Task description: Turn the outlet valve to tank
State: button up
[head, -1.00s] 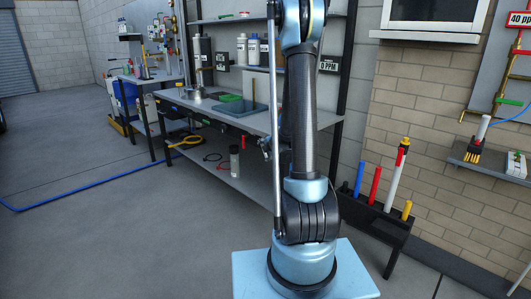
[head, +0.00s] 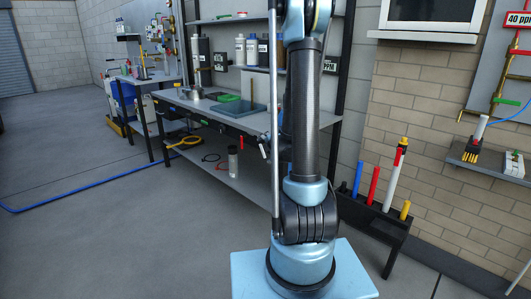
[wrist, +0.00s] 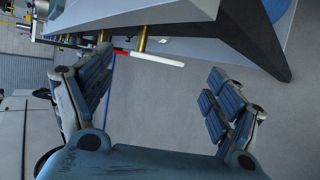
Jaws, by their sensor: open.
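In the wrist view my gripper (wrist: 160,80) is open, with its two ridged fingers wide apart and nothing between them but floor. Beyond the fingertips, toward the top of the wrist view, a bar-shaped handle (wrist: 157,59) with a white length and a red end lies across the gap, beside brass pipes (wrist: 141,40). It looks like a valve lever, apart from the fingers. I cannot tell for sure that it is the outlet valve. In the head view my arm hides most of the gripper and that spot.
A workbench (head: 222,168) with a lower shelf stands behind my arm. A black rack (head: 375,222) with coloured tubes stands to the right. A wall shelf (head: 484,160) is at far right. A blue hose (head: 75,203) lies on the floor at left, where the floor is mostly clear.

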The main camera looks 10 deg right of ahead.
jog(key=a+v, duration=0.1)
jog(key=v, duration=0.6)
jog(key=shift+s+d, duration=0.25)
jog(key=shift+d, duration=0.25)
